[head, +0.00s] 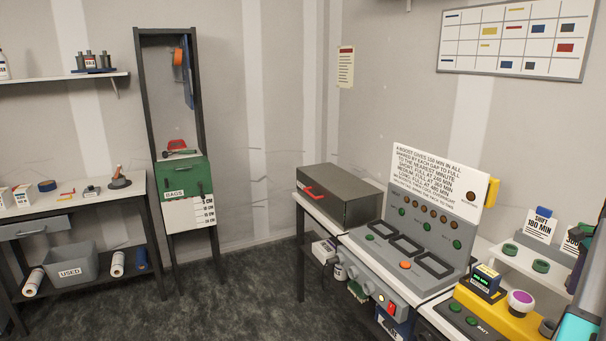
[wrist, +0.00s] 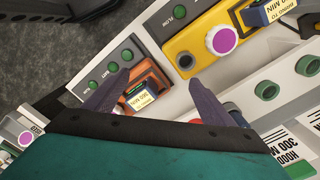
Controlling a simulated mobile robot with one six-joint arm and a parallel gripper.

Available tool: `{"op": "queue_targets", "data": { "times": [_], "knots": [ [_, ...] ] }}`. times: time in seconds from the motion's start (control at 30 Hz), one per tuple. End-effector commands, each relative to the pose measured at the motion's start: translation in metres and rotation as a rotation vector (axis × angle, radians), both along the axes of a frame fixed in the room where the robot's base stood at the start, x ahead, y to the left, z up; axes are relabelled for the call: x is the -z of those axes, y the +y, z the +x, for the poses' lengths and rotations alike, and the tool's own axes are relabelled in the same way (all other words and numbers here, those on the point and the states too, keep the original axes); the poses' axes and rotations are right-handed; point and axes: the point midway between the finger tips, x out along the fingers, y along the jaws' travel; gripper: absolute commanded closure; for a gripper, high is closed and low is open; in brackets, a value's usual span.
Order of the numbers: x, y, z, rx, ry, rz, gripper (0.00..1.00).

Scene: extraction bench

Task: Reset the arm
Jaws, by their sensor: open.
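My gripper (wrist: 158,78) is open in the wrist view, its two dark fingers spread apart over the bench. No object shows held between them. Beyond and between the fingers is an orange unit (wrist: 152,78) with a block carrying a yellow label (wrist: 140,98).
The yellow unit has a purple button (head: 520,301) and a dark block (head: 487,280). A grey console (head: 415,245) and grey box (head: 340,195) stand left. Floor (head: 235,285) is clear.

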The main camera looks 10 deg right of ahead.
Motion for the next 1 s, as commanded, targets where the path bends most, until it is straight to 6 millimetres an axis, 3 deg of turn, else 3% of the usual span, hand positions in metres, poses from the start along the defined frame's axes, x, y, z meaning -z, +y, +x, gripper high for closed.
{"op": "queue_targets", "data": {
  "times": [0.57, 0.77, 1.0],
  "knots": [
    [0.059, 0.057, 0.065, -0.241, 0.001, 0.002, 0.23],
    [0.100, 0.103, 0.104, -0.415, 0.002, 0.001, 0.23],
    [0.159, 0.175, 0.149, -0.672, 0.002, 0.001, 0.23]
  ]
}}
